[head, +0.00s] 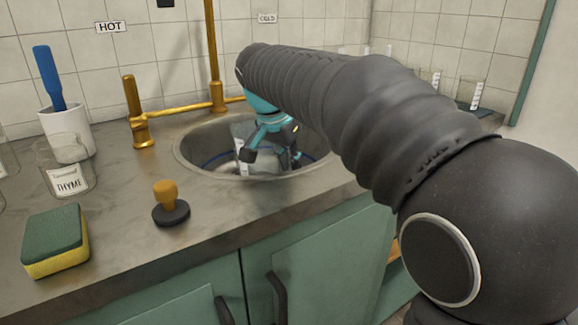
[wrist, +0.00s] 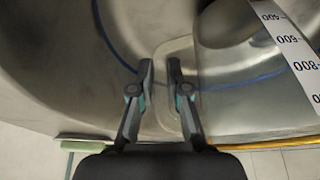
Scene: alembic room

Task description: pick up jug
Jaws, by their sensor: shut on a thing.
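The jug (head: 241,140) is clear glass with a white measuring strip and stands down in the round metal sink (head: 185,160). In the wrist view the strip of the jug (wrist: 290,55) shows at upper right with the marks 600 and 800. My gripper (head: 270,148) reaches down into the sink beside the jug. In the wrist view my gripper (wrist: 160,68) has its two fingers close together on the jug's clear handle (wrist: 184,43). The jug's lower part is hard to make out in the head view.
Brass taps (head: 140,110) stand behind the sink. Left on the counter are a sponge (head: 55,240), a stamp with a wooden knob (head: 170,203), a glass jar labelled thyme (head: 68,180) and a white cup (head: 68,125) holding a blue-handled tool. Beakers (head: 470,93) stand at the back right.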

